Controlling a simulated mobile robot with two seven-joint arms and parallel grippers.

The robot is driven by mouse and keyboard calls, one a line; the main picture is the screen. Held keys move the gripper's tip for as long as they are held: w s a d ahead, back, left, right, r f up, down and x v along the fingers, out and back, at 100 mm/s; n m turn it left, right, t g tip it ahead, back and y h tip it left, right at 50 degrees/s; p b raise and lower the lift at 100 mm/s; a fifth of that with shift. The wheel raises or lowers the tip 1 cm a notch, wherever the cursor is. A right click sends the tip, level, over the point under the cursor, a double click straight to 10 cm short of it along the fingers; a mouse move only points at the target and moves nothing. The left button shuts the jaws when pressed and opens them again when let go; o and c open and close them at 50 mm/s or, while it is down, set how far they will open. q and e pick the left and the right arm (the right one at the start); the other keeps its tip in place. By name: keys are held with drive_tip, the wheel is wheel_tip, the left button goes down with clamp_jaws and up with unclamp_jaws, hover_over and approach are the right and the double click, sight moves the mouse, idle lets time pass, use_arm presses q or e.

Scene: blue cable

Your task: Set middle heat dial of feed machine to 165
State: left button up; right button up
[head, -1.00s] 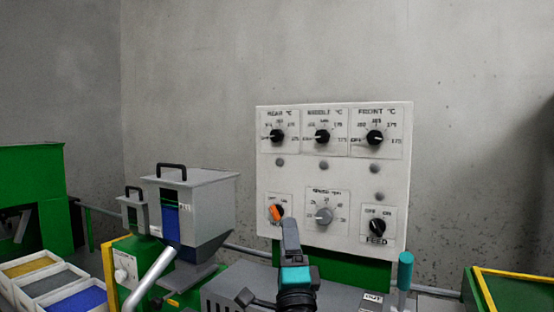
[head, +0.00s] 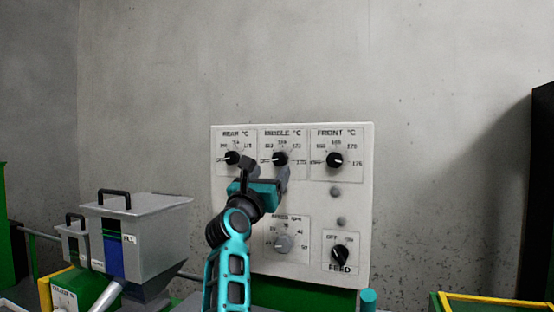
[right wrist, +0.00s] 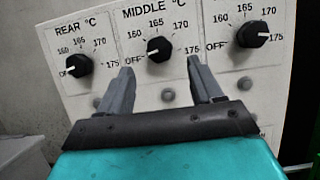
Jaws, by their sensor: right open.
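The middle heat dial (head: 279,159) is a black knob in the top row of the white control panel (head: 355,215). In the right wrist view the middle dial (right wrist: 159,49) has its white mark towards OFF. My right gripper (head: 266,170) is open, just below and in front of this dial. In the wrist view its fingertips (right wrist: 160,66) lie left and right of the dial, slightly below it, with nothing between them. I cannot tell the exact gap to the panel. My left gripper is not in view.
The rear dial (right wrist: 79,66) and front dial (right wrist: 252,34) flank the middle one; the front dial's mark is near 175. Below are a grey speed knob (head: 284,243) and a black feed switch (head: 340,256). A grey hopper (head: 135,235) stands left of the panel.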

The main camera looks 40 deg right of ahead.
sight(279, 161)
drive_tip(key=shift+p+x, duration=0.45)
drive_tip(key=shift+x, duration=2.7)
